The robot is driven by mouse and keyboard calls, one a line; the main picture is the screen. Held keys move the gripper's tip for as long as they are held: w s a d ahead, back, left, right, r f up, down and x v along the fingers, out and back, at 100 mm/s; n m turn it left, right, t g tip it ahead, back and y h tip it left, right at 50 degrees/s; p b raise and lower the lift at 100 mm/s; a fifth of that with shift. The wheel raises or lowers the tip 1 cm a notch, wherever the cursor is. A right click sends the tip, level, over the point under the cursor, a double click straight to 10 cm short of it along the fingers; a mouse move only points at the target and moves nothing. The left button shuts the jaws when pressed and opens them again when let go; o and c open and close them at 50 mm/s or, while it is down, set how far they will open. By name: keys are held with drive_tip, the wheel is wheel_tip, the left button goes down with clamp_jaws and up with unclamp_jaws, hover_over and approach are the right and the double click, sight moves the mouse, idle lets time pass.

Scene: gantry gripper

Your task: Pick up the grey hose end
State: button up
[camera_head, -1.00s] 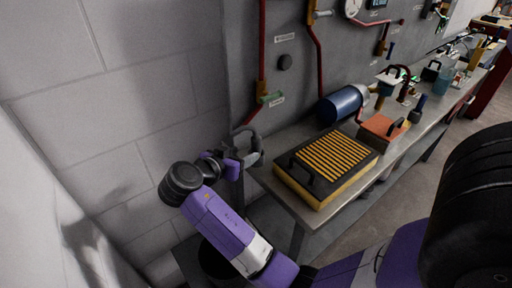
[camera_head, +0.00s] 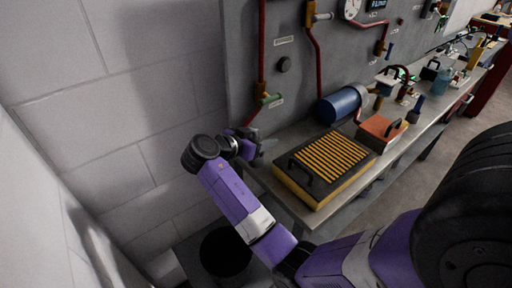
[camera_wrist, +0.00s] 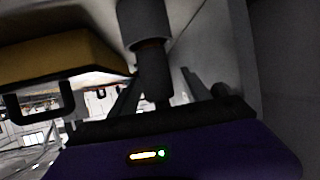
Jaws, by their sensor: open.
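The grey hose end (camera_wrist: 144,25) shows in the wrist view as a dark grey cylinder with a brownish ring and a narrower lower part. The narrower part stands between the two dark fingers of my gripper, one at each side. In the head view, my gripper (camera_head: 250,142) is at the left end of the workbench, close to the wall panel, and it hides most of the hose there. My gripper is open. I cannot tell whether either finger touches the hose end.
A black and yellow slatted box (camera_head: 328,162) with handles lies on the workbench (camera_head: 297,208), right of my gripper. Behind it are a blue cylinder (camera_head: 340,105) and an orange box (camera_head: 379,133). Red pipes (camera_head: 262,50) run down the grey panel just behind my gripper.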

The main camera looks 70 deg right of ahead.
drive_tip(key=shift+d, duration=0.1)
drive_tip(key=c, duration=1.2)
clamp_jaws()
